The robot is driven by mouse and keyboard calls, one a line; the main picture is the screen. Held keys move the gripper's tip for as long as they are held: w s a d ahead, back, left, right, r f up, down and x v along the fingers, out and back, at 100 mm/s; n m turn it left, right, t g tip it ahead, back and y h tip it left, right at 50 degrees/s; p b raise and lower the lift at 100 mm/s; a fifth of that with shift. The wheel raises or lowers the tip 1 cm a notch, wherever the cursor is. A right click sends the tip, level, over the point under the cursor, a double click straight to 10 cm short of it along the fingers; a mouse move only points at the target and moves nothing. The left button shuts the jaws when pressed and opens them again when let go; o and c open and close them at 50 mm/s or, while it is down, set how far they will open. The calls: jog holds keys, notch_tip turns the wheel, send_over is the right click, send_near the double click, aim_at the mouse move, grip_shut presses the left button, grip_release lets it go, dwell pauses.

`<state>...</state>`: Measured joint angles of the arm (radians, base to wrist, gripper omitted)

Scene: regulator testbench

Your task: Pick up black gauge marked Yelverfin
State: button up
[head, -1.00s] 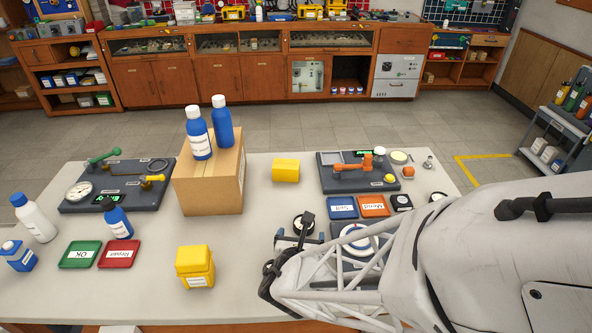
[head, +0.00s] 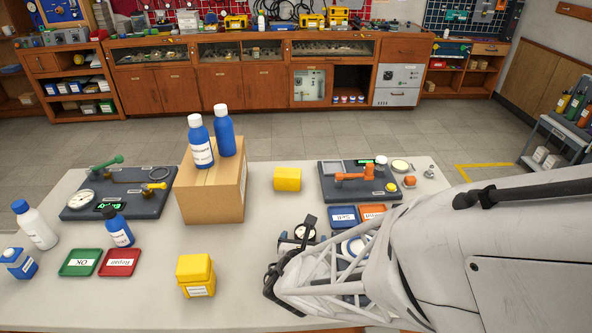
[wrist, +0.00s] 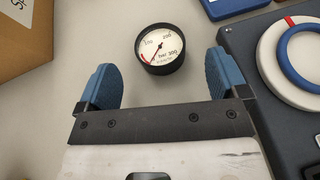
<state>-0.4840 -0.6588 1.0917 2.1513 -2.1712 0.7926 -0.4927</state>
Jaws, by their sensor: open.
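A round black gauge (wrist: 160,48) with a white dial lies face up on the table in the wrist view. Its dial shows a red mark and numbers, with small print too fine to read. In the head view the gauge (head: 304,232) shows just beyond my gripper, partly hidden by it. My gripper (wrist: 160,75) is open and empty. Its two blue fingertips stand to the left and right of the gauge, a little short of it and apart from it.
A dark device with a blue and white ring (wrist: 291,58) stands close to the right finger. A cardboard box (head: 212,190) stands to the left, with two blue bottles on top. Blue and orange trays (head: 343,216) lie beyond my gripper. Bare tabletop lies left of the gauge.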

jog(key=shift+x, duration=2.35)
jog(key=c, duration=1)
jog(key=shift+r, duration=0.15)
jog(key=shift+c, duration=0.2)
jog(key=shift+r, duration=0.55)
jog(key=shift+s+r, duration=0.2)
jog(key=shift+r, duration=0.4)
jog(key=shift+s+r, duration=0.25)
jog(key=shift+r, duration=0.35)
jog(key=s+d, duration=0.1)
jog(key=s, duration=0.4)
jog(key=s+d+r, duration=0.1)
jog(key=s, duration=0.4)
jog(key=s+d, duration=0.1)
jog(key=s, duration=0.3)
jog(key=shift+s+d+r, duration=0.15)
jog(key=shift+s+d, duration=0.1)
jog(key=shift+s, duration=0.15)
